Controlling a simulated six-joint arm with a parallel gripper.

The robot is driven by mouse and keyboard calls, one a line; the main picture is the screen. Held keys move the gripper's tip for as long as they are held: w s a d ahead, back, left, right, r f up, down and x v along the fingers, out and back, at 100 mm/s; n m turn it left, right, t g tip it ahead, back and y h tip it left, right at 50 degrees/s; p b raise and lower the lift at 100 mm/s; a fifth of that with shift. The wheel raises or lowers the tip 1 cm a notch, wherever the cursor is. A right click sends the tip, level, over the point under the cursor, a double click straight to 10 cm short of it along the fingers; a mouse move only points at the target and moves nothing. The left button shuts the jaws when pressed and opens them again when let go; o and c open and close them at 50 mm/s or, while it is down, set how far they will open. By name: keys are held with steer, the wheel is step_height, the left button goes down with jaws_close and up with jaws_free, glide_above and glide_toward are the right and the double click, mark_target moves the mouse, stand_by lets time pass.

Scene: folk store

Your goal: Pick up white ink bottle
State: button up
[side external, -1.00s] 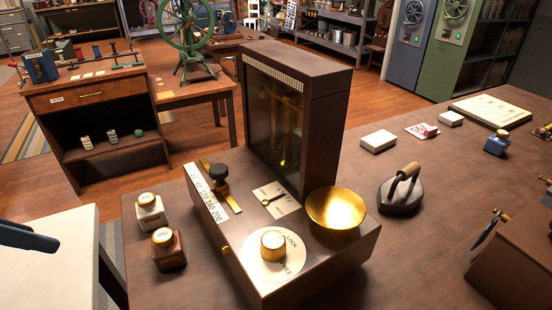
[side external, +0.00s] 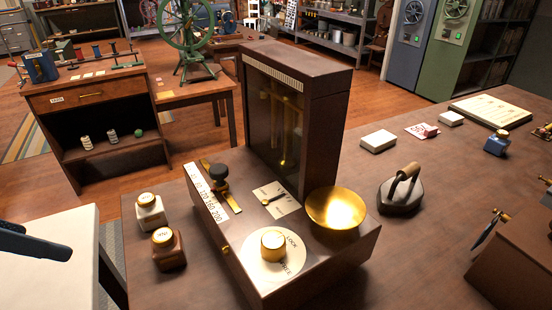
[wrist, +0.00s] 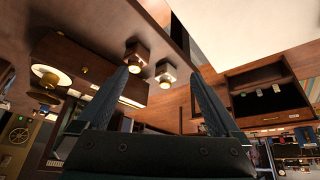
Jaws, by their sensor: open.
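The white ink bottle (side external: 150,216) has a gold cap and stands upright on the dark wooden counter, left of the balance. In the wrist view the white bottle (wrist: 168,78) appears between and beyond my fingertips, some distance off. A brown ink bottle (side external: 169,254) with a similar cap stands close in front of it. In the wrist view the brown bottle (wrist: 141,49) lies just beyond the left fingertip. My gripper (wrist: 161,73) is open with nothing between its fingers. In the side view only a dark blue part of my arm shows at the left edge, apart from the bottles.
A wooden balance with a tall glazed case (side external: 310,85) and brass pan (side external: 336,209) stands right of the bottles. A flat iron (side external: 402,194) and a blue bottle (side external: 497,144) are farther right. A white surface (side external: 55,265) lies at left, separated by a gap.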

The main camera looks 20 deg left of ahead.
steer(key=d+n+g+h, duration=0.2)
steer(key=d+h, duration=0.2)
steer(key=d, duration=0.2)
steer(key=w+d+r+n+g+h, duration=0.1)
steer(key=w+d+r+n+h, duration=0.2)
steer(key=w+d+n+h, duration=0.25)
steer(key=n+t+h, duration=0.2)
steer(key=n+t, duration=0.4)
steer(key=n, duration=0.8)
glide_above(139, 208)
steer(key=d, duration=0.5)
step_height(139, 208, down, 8)
steer(key=a+f+n, duration=0.1)
steer(key=a+f+n+y, duration=0.1)
steer(key=f, duration=0.1)
steer(key=w+a+f+n+t+y, duration=0.1)
steer(key=f+n, duration=0.1)
steer(key=shift+w+a+f, duration=0.1)
steer(key=shift+a+f, duration=0.1)
steer(key=shift+a, duration=0.1)
steer(key=shift+n+y, duration=0.25)
steer(key=shift+n, duration=0.7)
steer(key=f, duration=0.1)
steer(key=a+f, duration=0.1)
steer(key=s+f, duration=0.1)
steer(key=f, duration=0.1)
steer(key=shift+s+a+f, duration=0.1)
steer(key=shift+a, duration=0.1)
steer(key=shift+x, duration=2.4)
